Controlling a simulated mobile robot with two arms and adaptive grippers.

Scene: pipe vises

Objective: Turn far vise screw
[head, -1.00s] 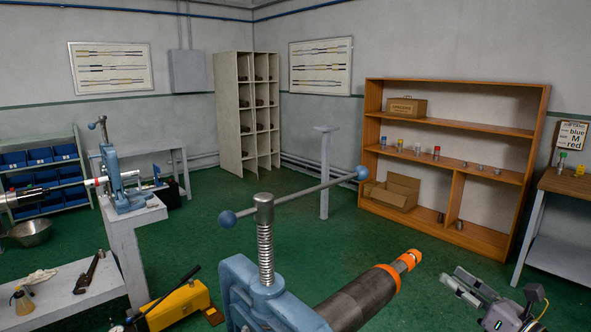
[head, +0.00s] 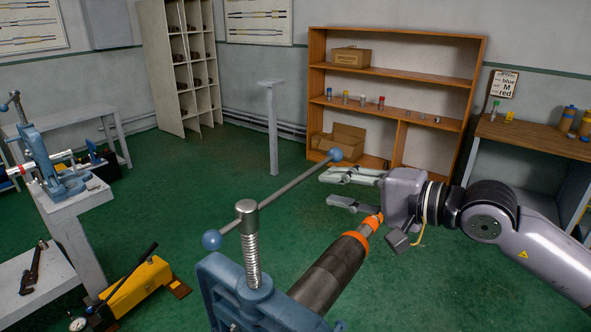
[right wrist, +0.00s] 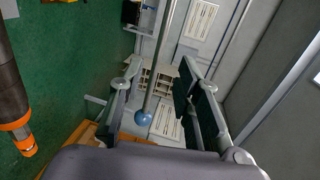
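A blue vise (head: 240,290) stands close in front of me in the head view, with an upright threaded screw (head: 252,262) and a long T-handle bar (head: 290,187) with ball ends. It clamps a dark pipe (head: 330,275) with an orange-marked end. A second, farther blue vise (head: 50,165) stands on a bench at the left with its own screw and handle (head: 14,102). My right gripper (head: 328,188) is open beside the bar's right ball (head: 335,154). In the right wrist view the bar and ball (right wrist: 143,118) appear between its open fingers (right wrist: 155,85); contact cannot be told.
A yellow pump (head: 145,285) is on the floor at the left, near a bench with a pipe wrench (head: 33,270). A wooden shelf (head: 395,95) and a workbench (head: 535,135) stand at the back right. The green floor between is clear.

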